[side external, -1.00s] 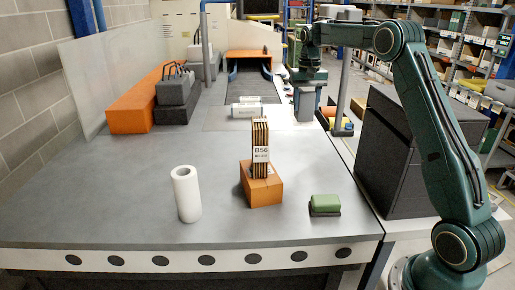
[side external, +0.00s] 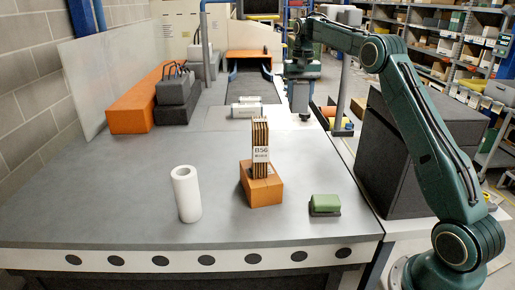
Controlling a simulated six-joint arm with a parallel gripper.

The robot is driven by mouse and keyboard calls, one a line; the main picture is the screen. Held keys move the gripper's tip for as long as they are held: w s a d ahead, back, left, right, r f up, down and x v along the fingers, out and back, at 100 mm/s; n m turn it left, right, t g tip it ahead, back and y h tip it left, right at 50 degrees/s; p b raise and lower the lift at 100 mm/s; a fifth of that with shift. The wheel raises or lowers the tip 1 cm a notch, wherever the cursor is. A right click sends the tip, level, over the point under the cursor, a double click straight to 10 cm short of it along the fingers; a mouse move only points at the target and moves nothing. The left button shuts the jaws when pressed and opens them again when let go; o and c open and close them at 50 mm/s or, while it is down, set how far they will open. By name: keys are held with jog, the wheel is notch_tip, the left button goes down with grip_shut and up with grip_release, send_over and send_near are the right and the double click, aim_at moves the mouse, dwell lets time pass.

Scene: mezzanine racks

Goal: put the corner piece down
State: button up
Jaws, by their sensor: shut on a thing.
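My gripper (side external: 304,113) is at the far right edge of the grey table, pointing down, small and dark in this view. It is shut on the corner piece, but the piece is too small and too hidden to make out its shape. I cannot tell whether it touches the surface below. An orange block (side external: 263,193) stands on the near table. It holds upright brown strips (side external: 260,136) with a white label reading B56.
A white roll (side external: 186,196) stands left of the orange block, and a green-topped pad (side external: 324,204) lies to its right. White rolls (side external: 247,108) lie near my gripper. A large dark box (side external: 405,150) stands beside the table. The table's left middle is clear.

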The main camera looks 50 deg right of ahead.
aim_at(299, 112)
notch_tip(299, 112, down, 13)
jog(key=shift+f, duration=0.15)
dwell(0.4)
jog(key=shift+f, duration=2.85)
jog(key=shift+f, duration=0.15)
jog(key=o, duration=0.9)
jog(key=shift+o, duration=0.2)
notch_tip(299, 112, up, 12)
jog(key=shift+f, duration=0.1)
jog(key=shift+r, duration=0.25)
